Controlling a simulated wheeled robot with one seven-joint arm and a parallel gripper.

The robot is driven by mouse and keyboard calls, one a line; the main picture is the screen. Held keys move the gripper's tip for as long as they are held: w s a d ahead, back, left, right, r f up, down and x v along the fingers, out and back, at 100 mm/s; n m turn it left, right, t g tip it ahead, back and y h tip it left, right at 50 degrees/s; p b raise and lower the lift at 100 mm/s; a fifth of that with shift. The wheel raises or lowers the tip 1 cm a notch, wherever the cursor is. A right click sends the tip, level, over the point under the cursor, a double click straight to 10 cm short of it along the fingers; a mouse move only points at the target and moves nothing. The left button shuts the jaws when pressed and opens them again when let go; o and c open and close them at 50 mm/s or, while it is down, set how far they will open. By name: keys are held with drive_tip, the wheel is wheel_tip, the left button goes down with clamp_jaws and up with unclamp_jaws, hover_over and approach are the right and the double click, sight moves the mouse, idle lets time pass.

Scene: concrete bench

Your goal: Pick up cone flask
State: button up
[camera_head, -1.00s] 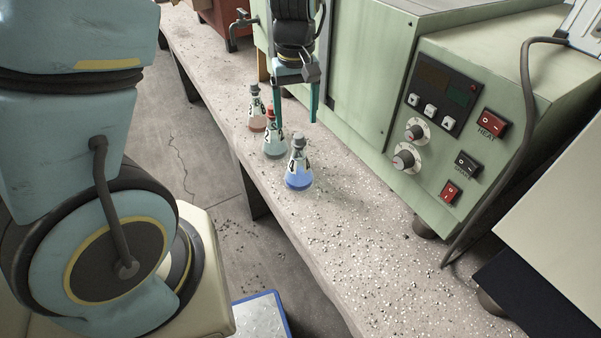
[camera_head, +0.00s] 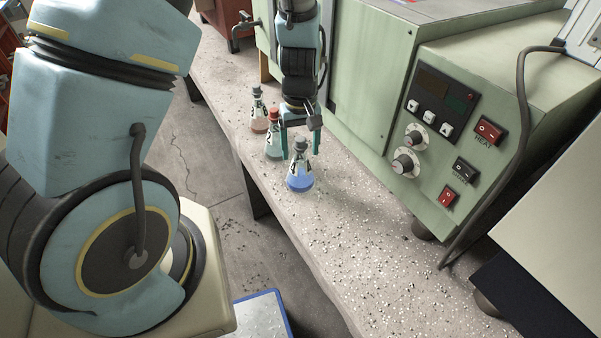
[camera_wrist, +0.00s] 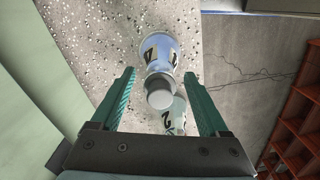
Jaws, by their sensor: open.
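A cone flask with blue liquid and a grey stopper (camera_head: 300,179) stands upright on the bench, nearest the camera of several flasks. In the wrist view this blue flask (camera_wrist: 159,56) lies ahead between the fingers, its stopper toward me. A third flask with reddish liquid (camera_head: 259,118) stands farthest back. My gripper (camera_head: 300,155) is open and low over the flasks, its fingers (camera_wrist: 162,88) either side of the blue flask's stopper, with nothing gripped.
A green machine (camera_head: 375,75) with knobs and switches stands along the right of the bench. The speckled bench top (camera_head: 345,220) is clear in front of the flasks. The bench's left edge is close to the flasks, with the floor (camera_head: 205,140) beyond.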

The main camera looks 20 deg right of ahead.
clamp_jaws()
idle(0.5)
idle(0.8)
